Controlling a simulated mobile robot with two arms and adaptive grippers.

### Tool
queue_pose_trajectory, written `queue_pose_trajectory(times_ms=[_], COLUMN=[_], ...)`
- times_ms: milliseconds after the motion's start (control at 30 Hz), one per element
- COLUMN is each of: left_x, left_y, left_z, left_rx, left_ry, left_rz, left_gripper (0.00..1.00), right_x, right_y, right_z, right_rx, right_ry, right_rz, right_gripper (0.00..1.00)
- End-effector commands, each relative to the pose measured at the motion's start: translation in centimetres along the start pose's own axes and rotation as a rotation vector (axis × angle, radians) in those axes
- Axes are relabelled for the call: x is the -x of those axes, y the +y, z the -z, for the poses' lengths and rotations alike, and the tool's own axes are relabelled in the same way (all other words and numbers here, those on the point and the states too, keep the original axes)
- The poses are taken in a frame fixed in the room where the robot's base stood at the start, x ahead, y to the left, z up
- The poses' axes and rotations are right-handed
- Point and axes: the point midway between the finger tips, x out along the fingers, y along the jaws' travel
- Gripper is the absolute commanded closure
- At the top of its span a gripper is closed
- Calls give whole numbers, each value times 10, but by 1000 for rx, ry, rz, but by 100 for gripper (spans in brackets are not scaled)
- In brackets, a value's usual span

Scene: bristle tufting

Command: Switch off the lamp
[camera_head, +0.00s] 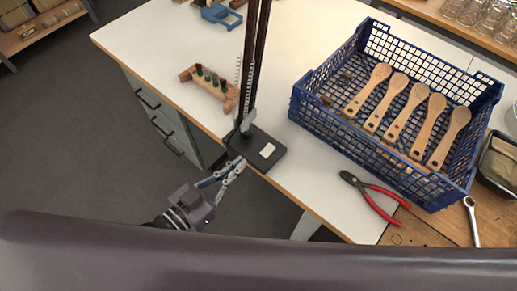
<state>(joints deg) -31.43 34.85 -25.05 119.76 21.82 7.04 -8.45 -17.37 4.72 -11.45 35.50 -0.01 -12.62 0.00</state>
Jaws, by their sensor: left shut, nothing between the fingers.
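The lamp stands on the white table, with a dark square base (270,162) near the table's front edge. Its dark twin posts and springs rise out of the top of the picture, so the lamp's head is hidden and I cannot tell whether it is lit. A pale rectangular rocker (267,150) sits on top of the base. My left gripper (238,163) is shut and empty, its fingertips by the left front corner of the base. I cannot tell whether they touch it. My right gripper is not in view.
A blue crate (383,172) with several wooden brushes stands right of the lamp. Red-handled pliers (378,200) lie in front of it, with a wrench (471,220) at the right. A wooden rack (222,93) holding small green-dark items is behind left. The floor at left is clear.

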Motion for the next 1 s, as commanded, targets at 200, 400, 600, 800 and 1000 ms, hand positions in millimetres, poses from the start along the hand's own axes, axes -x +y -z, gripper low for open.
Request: queue_pose_trajectory(times_ms=[200, 400, 600, 800, 1000], left_x=[-25, -68, -103, -106, -108], left_y=[-1, -1, 0, 0, -1], left_z=[-2, -2, -12, -31, -39], left_rx=[0, 2, 1, -1, 0], left_ry=[6, 8, 0, 0, 0], left_rz=[2, 3, 0, 1, 1], left_gripper=[100, 100, 100, 100, 100], right_x=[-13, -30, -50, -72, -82], right_y=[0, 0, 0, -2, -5], right_z=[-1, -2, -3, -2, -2], right_rx=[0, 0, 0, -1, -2], right_ry=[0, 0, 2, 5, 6], right_rz=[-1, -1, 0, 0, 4], right_gripper=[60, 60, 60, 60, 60])
